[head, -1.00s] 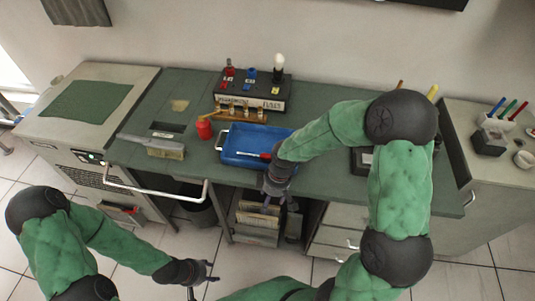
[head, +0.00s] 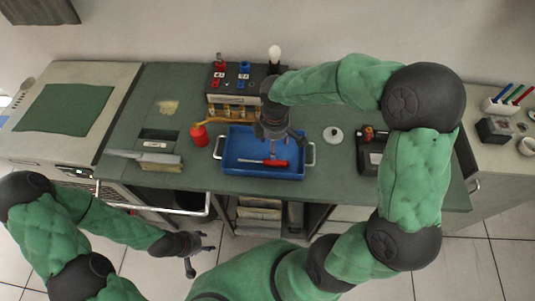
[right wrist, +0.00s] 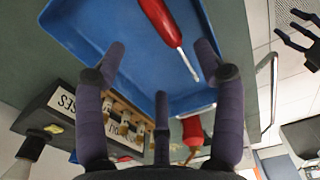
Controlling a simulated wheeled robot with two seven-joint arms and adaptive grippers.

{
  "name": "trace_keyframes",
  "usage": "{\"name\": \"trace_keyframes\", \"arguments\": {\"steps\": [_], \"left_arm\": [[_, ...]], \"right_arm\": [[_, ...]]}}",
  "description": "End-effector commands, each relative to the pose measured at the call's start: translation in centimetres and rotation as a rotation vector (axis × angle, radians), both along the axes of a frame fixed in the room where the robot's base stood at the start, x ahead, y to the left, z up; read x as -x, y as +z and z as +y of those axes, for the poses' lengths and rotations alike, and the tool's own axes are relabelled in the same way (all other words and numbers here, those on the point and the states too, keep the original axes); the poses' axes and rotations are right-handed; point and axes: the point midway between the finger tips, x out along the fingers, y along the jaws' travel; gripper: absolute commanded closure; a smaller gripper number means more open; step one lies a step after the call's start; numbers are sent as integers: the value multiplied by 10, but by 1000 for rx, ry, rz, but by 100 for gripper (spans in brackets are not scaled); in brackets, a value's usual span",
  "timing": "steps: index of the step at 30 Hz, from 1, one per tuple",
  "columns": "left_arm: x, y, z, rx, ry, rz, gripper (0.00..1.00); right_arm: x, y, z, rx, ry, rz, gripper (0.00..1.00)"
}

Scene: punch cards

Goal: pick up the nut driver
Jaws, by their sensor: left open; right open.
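The nut driver (head: 275,163) has a red handle and a thin pale shaft. It lies in the blue tray (head: 237,147), its handle to the right in the head view. In the right wrist view the nut driver (right wrist: 163,22) lies beyond my fingertips, nearer the right finger. My right gripper (head: 280,138) is open and empty above the tray, pointing down, with a gap to the tool. Its spread fingers also show in the right wrist view (right wrist: 160,62). My left gripper (head: 202,247) is open and empty in front of the bench, low and to the left.
A fuse box (head: 232,90) with a bulb stands behind the tray. A white round lid (head: 333,134) and a dark box (head: 372,150) are to the right. The tray has metal side handles.

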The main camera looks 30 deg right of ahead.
Motion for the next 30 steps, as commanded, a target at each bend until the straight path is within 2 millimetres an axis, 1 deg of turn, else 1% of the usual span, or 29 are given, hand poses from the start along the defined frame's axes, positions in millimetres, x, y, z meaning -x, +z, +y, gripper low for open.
{"name": "trace_keyframes", "arguments": {"steps": [1, 6, 9, 14, 16, 25, 30], "left_arm": [[1, -4, 0, 0, -1, 2, 49], [1, -10, 0, 1, -1, 3, 49], [1, -11, 0, 0, -1, 2, 49], [1, -13, 0, 0, -1, 2, 49], [1, -15, 0, 0, -1, 2, 49], [1, -28, 0, 0, -1, 2, 49], [1, -28, 0, 0, -1, 2, 49]], "right_arm": [[2, -11, 0, 0, 0, 6, 31], [1, -36, 0, -1, -2, 3, 31], [1, -43, 0, -1, -2, 3, 31], [0, -49, 0, -1, -1, 2, 31], [0, -55, -1, -1, -1, 2, 31], [0, -95, -3, -2, -1, 3, 31], [-1, -97, -3, -2, -1, 1, 31]]}}
